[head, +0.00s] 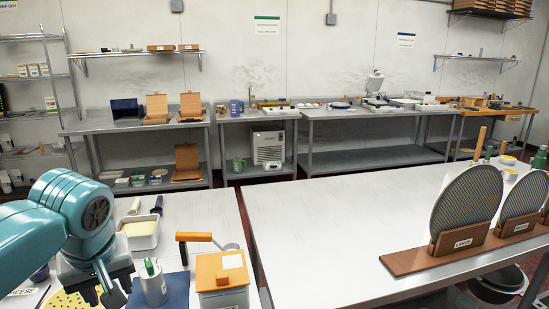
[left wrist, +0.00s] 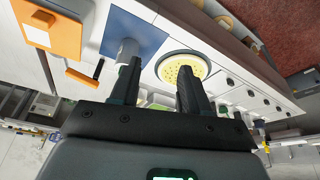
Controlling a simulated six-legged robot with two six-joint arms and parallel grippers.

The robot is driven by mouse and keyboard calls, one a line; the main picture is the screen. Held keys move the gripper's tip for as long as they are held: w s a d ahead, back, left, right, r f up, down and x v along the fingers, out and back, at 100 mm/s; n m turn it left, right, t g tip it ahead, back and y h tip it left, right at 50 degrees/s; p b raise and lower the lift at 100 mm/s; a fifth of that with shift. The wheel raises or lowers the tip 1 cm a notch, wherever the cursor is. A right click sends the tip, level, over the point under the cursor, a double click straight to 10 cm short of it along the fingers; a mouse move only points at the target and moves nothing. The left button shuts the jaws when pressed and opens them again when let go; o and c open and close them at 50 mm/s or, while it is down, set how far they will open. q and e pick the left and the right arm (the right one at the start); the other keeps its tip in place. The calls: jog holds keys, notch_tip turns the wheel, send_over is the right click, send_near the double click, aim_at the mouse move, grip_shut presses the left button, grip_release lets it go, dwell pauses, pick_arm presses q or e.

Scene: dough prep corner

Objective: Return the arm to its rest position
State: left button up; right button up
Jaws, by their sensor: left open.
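My left gripper (head: 104,291) hangs at the lower left of the head view, over the left end of the near worktop. Its two fingers point down and stand apart, with nothing seen between them. In the left wrist view the left gripper (left wrist: 157,74) also shows spread dark fingers. A yellow, dotted round piece (head: 72,299) lies below and beside the gripper; it also shows in the left wrist view (left wrist: 181,70) past the fingertips. My teal left arm comes in from the left edge. My right gripper is in neither view.
A white container with a green top (head: 153,285) stands on a blue mat (head: 181,288), right of the gripper. Beyond are an orange-topped box (head: 222,272) and a white tub (head: 141,235). A rack of dark round screens (head: 466,212) stands right. The middle table (head: 330,225) is clear.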

pick_arm(q)
jog(key=w+d+f+m+g+h, duration=0.15)
jog(key=d+f, duration=0.35)
jog(key=f, duration=1)
jog(key=d+f+m+g+h, duration=0.1)
jog(key=d+f+m+h, duration=0.35)
jog(key=f, duration=0.95)
jog(key=s+d+f, duration=0.2)
jog(key=s+f, duration=0.7)
jog(key=s+d+f+n, duration=0.1)
jog(key=s+d+f, duration=0.2)
jog(key=s+f, duration=0.6)
jog(key=shift+s+d+f, duration=0.15)
jog(key=shift+s+d, duration=0.2)
jog(key=shift+s, duration=0.05)
